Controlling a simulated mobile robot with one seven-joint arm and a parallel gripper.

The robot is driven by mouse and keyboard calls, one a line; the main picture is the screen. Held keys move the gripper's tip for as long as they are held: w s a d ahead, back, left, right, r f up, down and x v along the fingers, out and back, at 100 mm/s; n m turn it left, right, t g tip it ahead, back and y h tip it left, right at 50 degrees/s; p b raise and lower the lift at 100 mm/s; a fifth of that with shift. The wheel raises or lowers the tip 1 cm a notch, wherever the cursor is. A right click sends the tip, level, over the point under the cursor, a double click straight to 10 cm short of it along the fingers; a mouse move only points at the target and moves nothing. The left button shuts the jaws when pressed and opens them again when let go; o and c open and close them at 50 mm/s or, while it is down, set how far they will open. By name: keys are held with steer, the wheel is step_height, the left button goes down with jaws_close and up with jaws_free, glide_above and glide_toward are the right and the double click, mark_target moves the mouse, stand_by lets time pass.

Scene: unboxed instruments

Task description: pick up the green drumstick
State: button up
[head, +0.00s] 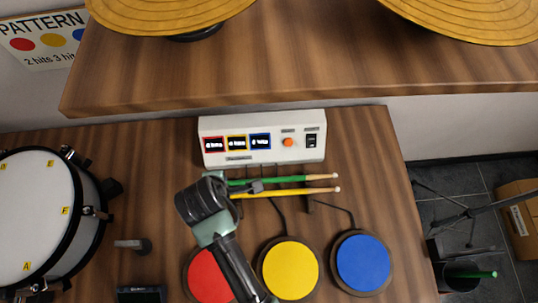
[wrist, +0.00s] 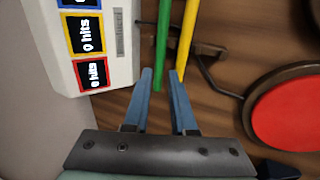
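The green drumstick (head: 290,179) lies on the wooden table just in front of the white control box, its pale tip to the right. The yellow drumstick (head: 295,192) lies close beside it on the near side. My gripper (wrist: 161,72) is open over the left ends of the sticks. In the wrist view the green drumstick (wrist: 162,45) has its end in the gap between the two blue fingers. The yellow drumstick (wrist: 185,35) ends by the right fingertip. I cannot tell whether a finger touches either stick. My arm hides part of this in the head view.
The white control box (head: 262,140) stands behind the sticks. Red (head: 205,277), yellow (head: 289,270) and blue (head: 363,263) pads lie in front, with cables. A drum (head: 35,215) stands left. A raised wooden shelf (head: 300,65) is behind. Another green stick (head: 475,274) shows in a dark bin at right.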

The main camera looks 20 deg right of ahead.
steer(key=x, duration=0.3)
steer(key=shift+w+d+f, duration=0.15)
steer(key=shift+f, duration=0.2)
jaws_close()
